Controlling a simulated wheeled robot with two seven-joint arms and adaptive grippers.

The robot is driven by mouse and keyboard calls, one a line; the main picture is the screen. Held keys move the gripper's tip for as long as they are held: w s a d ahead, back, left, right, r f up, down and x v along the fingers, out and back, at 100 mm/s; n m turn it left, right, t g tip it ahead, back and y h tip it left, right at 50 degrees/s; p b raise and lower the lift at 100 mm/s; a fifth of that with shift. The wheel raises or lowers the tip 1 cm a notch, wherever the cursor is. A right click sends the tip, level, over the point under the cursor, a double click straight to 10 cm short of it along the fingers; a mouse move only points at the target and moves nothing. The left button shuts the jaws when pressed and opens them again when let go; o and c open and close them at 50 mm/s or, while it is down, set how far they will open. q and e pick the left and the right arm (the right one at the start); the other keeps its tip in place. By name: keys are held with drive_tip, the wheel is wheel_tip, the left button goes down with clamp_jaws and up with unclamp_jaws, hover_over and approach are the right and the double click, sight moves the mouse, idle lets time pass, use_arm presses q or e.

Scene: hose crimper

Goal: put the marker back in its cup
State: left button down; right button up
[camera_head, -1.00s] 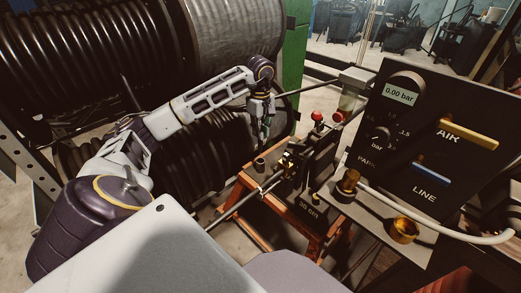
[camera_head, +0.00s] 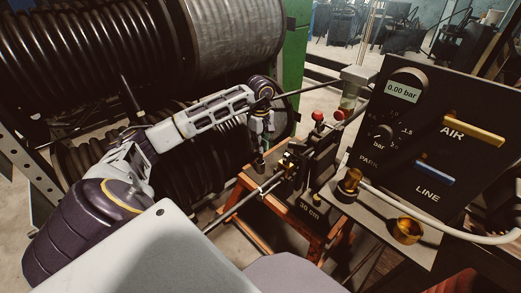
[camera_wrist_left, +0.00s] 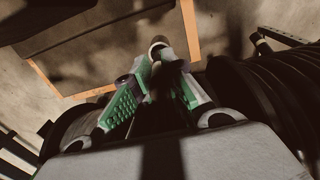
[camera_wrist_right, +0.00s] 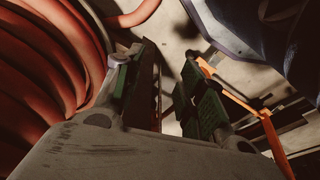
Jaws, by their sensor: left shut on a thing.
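My left gripper (camera_head: 258,140) is above the small dark cup (camera_head: 258,164) on the orange-framed bench, shut on a slim dark marker (camera_wrist_left: 172,72). In the left wrist view the marker is between the green finger pads, and a pale round end shows just beyond the fingertips. In the head view the marker's lower end meets the cup's mouth; I cannot tell how far in it is. My right gripper (camera_wrist_right: 165,90) shows only in its own wrist view, with its pads apart and nothing between them.
Big hose reels (camera_head: 90,60) stand behind my left arm. The crimper (camera_head: 318,155) with red knobs is right of the cup. The black gauge panel (camera_head: 430,150) and a brass fitting (camera_head: 407,231) are further right. Red hose coils (camera_wrist_right: 45,60) are close beside my right gripper.

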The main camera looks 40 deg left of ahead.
use_arm(q)
wheel_tip(320, 180, down, 2)
drive_tip(key=shift+f, duration=0.4)
drive_tip(key=c, duration=1.5)
unclamp_jaws()
use_arm(e)
drive_tip(key=shift+a+r, duration=0.1)
drive_tip(key=shift+r, duration=0.4)
use_arm(q)
drive_tip(key=shift+o, duration=0.2)
use_arm(e)
drive_tip(key=shift+r, duration=0.1)
